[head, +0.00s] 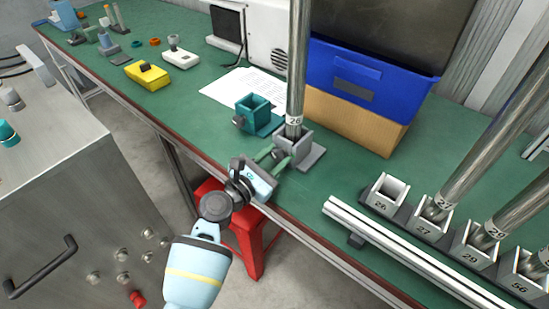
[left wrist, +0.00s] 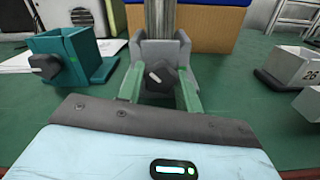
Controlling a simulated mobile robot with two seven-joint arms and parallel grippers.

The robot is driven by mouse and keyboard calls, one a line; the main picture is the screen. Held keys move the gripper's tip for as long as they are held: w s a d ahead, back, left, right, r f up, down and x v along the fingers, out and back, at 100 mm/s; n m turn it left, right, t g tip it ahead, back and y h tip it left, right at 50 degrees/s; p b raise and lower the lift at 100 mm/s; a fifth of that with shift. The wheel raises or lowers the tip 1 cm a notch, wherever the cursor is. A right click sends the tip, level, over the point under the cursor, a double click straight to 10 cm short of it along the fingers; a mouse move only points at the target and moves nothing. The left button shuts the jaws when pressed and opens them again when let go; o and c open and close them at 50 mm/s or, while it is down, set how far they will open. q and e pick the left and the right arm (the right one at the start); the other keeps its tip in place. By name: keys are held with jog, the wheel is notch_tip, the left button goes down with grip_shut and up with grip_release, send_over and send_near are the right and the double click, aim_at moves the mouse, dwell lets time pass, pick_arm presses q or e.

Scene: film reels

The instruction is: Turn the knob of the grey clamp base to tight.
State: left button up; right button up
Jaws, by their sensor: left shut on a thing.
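The grey clamp base (head: 308,158) stands near the front edge of the green bench, and a metal pole (head: 298,65) marked 26 stands upright in it. It also shows in the left wrist view (left wrist: 181,53), straight ahead. Its dark knob (left wrist: 161,77) faces my left gripper (head: 276,156). The green fingers of my left gripper (left wrist: 160,90) reach to both sides of the knob and are shut on it. The knob's setting cannot be read from these views. My right gripper is in neither view.
A teal clamp base (head: 253,114) with its own knob stands close by on the left. A blue bin (head: 365,85) on a cardboard box stands behind. Numbered holders (head: 428,222) with poles and a white rail (head: 390,246) lie to the right. A red stool (head: 248,243) is below.

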pick_arm(q)
jog(key=m, duration=0.3)
jog(key=shift+b, duration=0.3)
jog(key=o, duration=1)
jog(key=v, duration=0.8)
jog(key=shift+p, duration=0.35)
jog(key=shift+w, duration=0.1)
